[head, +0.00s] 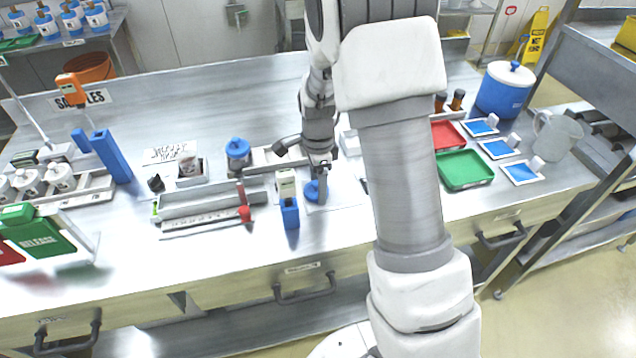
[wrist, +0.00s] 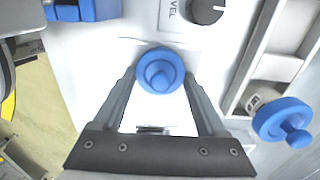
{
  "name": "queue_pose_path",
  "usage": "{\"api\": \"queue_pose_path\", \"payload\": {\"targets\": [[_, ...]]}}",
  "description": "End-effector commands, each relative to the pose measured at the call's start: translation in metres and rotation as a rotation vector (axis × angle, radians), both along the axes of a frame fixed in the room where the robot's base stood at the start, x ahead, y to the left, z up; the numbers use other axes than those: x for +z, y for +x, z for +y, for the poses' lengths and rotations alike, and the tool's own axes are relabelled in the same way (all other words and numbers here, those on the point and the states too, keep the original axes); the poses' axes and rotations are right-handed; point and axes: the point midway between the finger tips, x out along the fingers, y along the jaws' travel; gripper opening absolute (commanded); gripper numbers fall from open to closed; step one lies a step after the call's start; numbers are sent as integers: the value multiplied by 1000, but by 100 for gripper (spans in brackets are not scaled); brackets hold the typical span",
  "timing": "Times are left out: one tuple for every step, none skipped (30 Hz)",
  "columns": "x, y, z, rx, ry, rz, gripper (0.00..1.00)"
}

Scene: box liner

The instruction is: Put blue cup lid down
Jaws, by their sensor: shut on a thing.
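The blue cup lid (head: 311,191) is round with a small knob on top. In the wrist view the lid (wrist: 160,72) sits between my two fingertips. My gripper (head: 321,184) is shut on it, pointing down, and it also shows in the wrist view (wrist: 160,85). The lid is over a white pad (head: 343,194) on the bench, at or very near its surface; I cannot tell whether they touch.
A white and blue device (head: 288,205) stands just left of my gripper. Red (head: 447,135) and green (head: 464,169) trays lie on the right. The bench's front strip is clear.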

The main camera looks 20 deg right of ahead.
Motion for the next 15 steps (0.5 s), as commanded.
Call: {"api": "queue_pose_path", "payload": {"targets": [[-1,0,0,0,0,0,78],[-1,0,0,0,0,0,83],[-1,0,0,0,0,0,90],[-1,0,0,0,0,0,96],[-1,0,0,0,0,0,100],[-1,0,0,0,0,0,100],[-1,0,0,0,0,0,100],[-1,0,0,0,0,0,100],[-1,0,0,0,0,0,100],[-1,0,0,0,0,0,100],[-1,0,0,0,0,0,100],[0,0,0,0,0,0,100],[2,0,0,0,0,0,100],[3,0,0,0,0,0,100],[6,0,0,0,0,-1,100]]}}
